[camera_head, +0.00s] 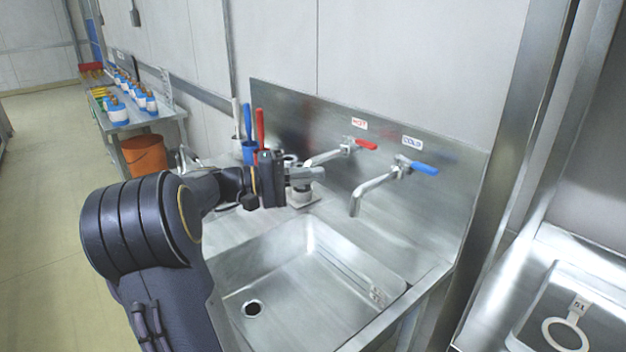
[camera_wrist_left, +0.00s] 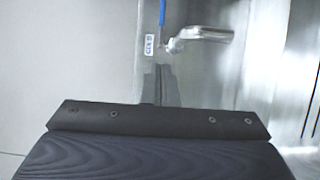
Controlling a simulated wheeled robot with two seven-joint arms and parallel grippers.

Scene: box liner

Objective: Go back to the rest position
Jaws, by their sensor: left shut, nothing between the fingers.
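My left arm comes in from the lower left in the head view and reaches over the back left part of the sink counter. My left gripper (camera_head: 312,175) is shut and empty. It points right, in front of the spout of the red-handled HOT tap (camera_head: 345,148). My right gripper is not in view.
The steel sink (camera_head: 310,270) is empty. The blue-handled COLD tap (camera_head: 385,182) stands right of the gripper; it also shows in the left wrist view (camera_wrist_left: 200,35). Blue and red handled tools (camera_head: 260,128) stand behind the gripper. An orange bucket (camera_head: 144,156) and a bottle table are farther left.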

